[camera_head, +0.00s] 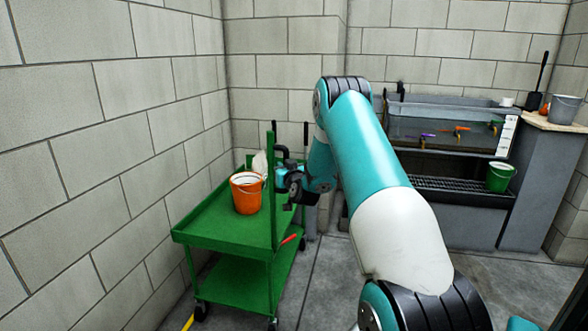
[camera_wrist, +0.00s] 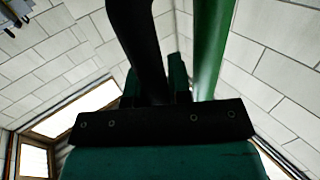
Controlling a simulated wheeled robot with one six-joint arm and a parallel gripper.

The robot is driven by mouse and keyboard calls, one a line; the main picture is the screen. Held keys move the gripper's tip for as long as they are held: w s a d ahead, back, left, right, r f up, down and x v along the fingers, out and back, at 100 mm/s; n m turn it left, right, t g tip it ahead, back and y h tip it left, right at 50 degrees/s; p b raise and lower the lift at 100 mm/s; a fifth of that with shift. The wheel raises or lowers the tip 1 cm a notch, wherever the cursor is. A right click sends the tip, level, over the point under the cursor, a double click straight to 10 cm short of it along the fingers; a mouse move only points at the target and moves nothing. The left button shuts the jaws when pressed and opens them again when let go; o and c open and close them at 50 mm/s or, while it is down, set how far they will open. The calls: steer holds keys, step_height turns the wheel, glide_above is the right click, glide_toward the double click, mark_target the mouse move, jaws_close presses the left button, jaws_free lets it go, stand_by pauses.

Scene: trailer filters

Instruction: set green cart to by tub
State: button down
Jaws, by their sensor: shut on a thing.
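The green cart (camera_head: 222,228) stands on the floor along the left wall, with two shelves, dark wheels and upright posts at its right end. My gripper (camera_head: 285,180) is at that end, shut on the cart's handle. In the wrist view a dark bar (camera_wrist: 137,45) and a green post (camera_wrist: 212,50) rise by the fingers; the exact contact is hidden. The grey tub (camera_head: 440,128), holding water, stands against the back wall to the right, apart from the cart.
An orange bucket (camera_head: 246,194) and a pale cloth-like item (camera_head: 260,162) are on the cart's top. A red-handled tool (camera_head: 288,240) shows at its lower right. A green bucket (camera_head: 499,176) stands on the rack under the tub. A counter (camera_head: 553,123) holds a grey bucket (camera_head: 564,108). Floor before the tub is clear.

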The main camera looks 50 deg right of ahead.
steer(key=shift+d+r, duration=0.15)
steer(key=shift+d, duration=0.15)
steer(key=c, duration=1.3)
jaws_free()
steer(key=shift+c, duration=0.2)
steer(key=shift+a, duration=0.1)
steer(key=b+v, duration=1.3)
steer(key=v, duration=0.4)
